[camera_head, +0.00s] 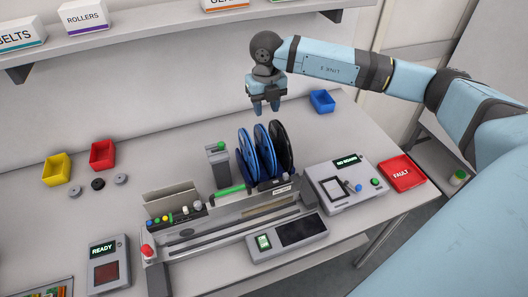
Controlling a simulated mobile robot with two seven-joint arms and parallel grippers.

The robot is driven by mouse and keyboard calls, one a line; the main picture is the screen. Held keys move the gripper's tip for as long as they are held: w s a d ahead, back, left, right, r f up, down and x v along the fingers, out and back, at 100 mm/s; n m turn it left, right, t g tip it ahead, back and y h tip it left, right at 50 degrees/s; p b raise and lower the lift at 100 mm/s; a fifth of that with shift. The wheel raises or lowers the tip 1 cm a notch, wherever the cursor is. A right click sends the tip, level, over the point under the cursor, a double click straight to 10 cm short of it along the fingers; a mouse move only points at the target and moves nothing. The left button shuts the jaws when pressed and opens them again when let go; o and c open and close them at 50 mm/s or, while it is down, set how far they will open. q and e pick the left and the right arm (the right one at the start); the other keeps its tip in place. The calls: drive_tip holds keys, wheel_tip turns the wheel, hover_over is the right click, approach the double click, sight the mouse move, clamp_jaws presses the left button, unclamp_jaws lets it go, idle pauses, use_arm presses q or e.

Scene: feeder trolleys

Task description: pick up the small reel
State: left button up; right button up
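Three upright reels stand side by side in the feeder trolley (200,232): a blue reel on the left (246,155), a second blue reel (263,150) and a black reel on the right (284,148). They overlap in the picture, and I cannot tell which one is the small reel. My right gripper (265,110) points down above and behind the reels, apart from them. Its two fingers show a gap with nothing between them. My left gripper is not in view.
A blue bin (322,101) stands right of the reels; yellow (57,169) and red (102,154) bins stand at left near small round parts (98,184). A GO ROBOT panel (345,188) and red FAULT box (401,173) are at right. A shelf (120,38) runs above.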

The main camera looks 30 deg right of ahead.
sight(264, 131)
drive_tip(key=shift+o, duration=0.4)
drive_tip(key=f, duration=0.2)
drive_tip(key=w+f, duration=0.1)
drive_tip(key=f, duration=0.4)
drive_tip(key=shift+w+d+f, duration=0.2)
drive_tip(key=shift+d+f, duration=0.1)
drive_tip(key=shift+f, duration=0.05)
wheel_tip(264, 131, down, 4)
drive_tip(key=shift+f+p, duration=0.2)
drive_tip(key=shift+p, duration=0.6)
drive_tip(key=shift+w+f, duration=0.1)
drive_tip(key=shift+f, duration=0.25)
drive_tip(key=shift+c, duration=0.4)
clamp_jaws()
